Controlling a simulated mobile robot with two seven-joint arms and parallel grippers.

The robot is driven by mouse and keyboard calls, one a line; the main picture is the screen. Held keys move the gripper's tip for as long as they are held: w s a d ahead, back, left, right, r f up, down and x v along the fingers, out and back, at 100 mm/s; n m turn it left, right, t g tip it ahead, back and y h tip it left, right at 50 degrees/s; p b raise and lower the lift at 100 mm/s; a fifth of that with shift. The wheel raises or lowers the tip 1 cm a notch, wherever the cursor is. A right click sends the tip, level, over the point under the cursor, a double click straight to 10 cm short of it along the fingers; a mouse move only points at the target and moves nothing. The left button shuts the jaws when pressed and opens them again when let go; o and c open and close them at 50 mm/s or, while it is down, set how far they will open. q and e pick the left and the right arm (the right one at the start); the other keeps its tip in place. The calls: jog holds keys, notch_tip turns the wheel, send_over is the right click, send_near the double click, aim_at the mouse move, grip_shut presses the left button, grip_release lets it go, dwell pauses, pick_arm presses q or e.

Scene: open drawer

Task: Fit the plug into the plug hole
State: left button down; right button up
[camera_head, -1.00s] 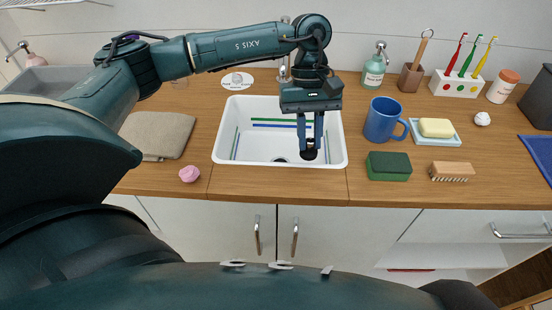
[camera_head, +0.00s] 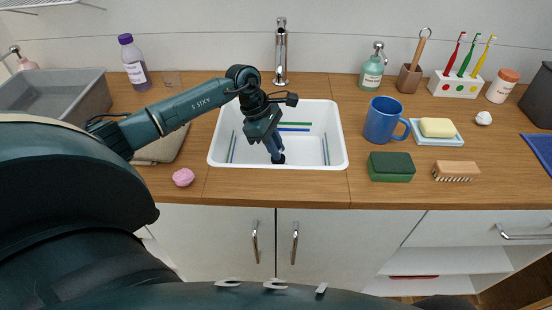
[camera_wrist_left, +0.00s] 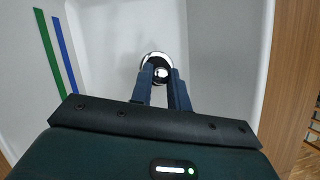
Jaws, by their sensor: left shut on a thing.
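The white sink (camera_head: 335,118) is set into the wooden counter. My left gripper (camera_head: 276,152) reaches down into it, shut on the black plug (camera_head: 278,159). The plug is low, over the spot of the plug hole, which it and the fingers hide in the head view. In the left wrist view, the fingertips (camera_wrist_left: 163,72) are at the shiny round metal plug hole (camera_wrist_left: 150,57), whose rim shows around and beyond them. The plug itself is hard to make out there. I cannot tell whether it is seated or just above the hole. My right gripper is not in view.
The tap (camera_head: 281,55) stands behind the sink. A blue mug (camera_head: 381,120), green sponge (camera_head: 390,166) and brush (camera_head: 456,170) are to the right. A pink ball-like item (camera_head: 183,177) and folded cloth (camera_head: 160,150) are to the left. The sink's right half is clear.

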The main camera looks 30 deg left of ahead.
pick_arm(q)
notch_tip(320, 180, down, 4)
jog(key=shift+r, duration=0.1)
jog(key=shift+f, duration=0.3)
jog(key=c, duration=1.3)
grip_release()
jog(key=shift+c, duration=0.2)
jog(key=shift+r, duration=0.3)
jog(key=v, duration=1.1)
jog(key=shift+a+r+b, duration=0.2)
jog(key=shift+r+b, duration=0.1)
jog(key=shift+b, duration=0.1)
jog(key=shift+s+f, duration=0.1)
jog(key=shift+s, duration=0.1)
